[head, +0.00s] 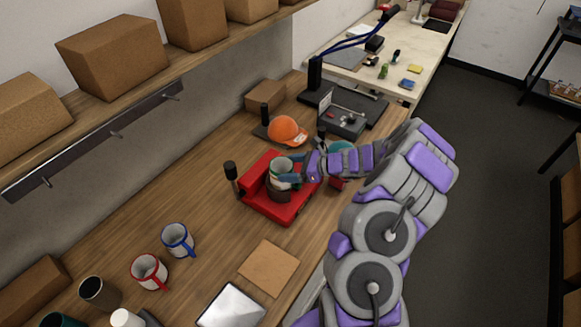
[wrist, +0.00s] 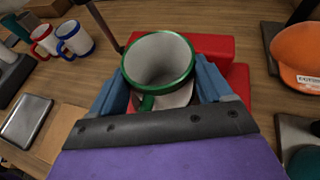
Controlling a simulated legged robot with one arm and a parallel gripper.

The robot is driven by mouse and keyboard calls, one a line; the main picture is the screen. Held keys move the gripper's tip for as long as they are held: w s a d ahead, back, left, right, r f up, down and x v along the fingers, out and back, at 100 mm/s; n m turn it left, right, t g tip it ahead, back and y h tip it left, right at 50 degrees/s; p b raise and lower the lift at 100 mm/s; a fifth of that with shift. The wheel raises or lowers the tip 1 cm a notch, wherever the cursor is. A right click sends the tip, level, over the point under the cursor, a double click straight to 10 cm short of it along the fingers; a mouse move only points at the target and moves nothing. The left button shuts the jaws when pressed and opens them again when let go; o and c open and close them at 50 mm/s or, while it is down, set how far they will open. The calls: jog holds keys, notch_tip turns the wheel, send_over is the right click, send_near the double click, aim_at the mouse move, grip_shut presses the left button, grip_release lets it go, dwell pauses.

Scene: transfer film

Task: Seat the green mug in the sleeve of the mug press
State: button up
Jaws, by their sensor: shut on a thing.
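The green mug (wrist: 158,62), white with a green rim and green handle, stands between the two blue fingers of my gripper (wrist: 160,88) in the wrist view. Its handle points toward my wrist. In the head view the mug (head: 282,164) is over the dark sleeve (head: 279,193) of the red mug press (head: 290,208), and my gripper (head: 287,177) is shut on it from the right. The mug's lower part is hidden by the fingers and the sleeve, so I cannot tell how deep it sits.
A blue-rimmed mug (head: 177,240) and a red-rimmed mug (head: 149,271) stand at the front left. The press's black-knobbed lever (head: 231,172) rises at its left. An orange cap (head: 287,131) sits behind the press. A brown square board (head: 268,267) lies in front.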

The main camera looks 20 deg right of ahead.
jog(key=shift+f+b, duration=0.7)
jog(key=shift+f, duration=1.15)
jog(key=o, duration=1.6)
jog(key=shift+o, duration=0.2)
jog(key=p+v, duration=0.1)
jog(key=v, duration=1.6)
jog(key=shift+d, duration=0.2)
jog(key=shift+s, duration=0.1)
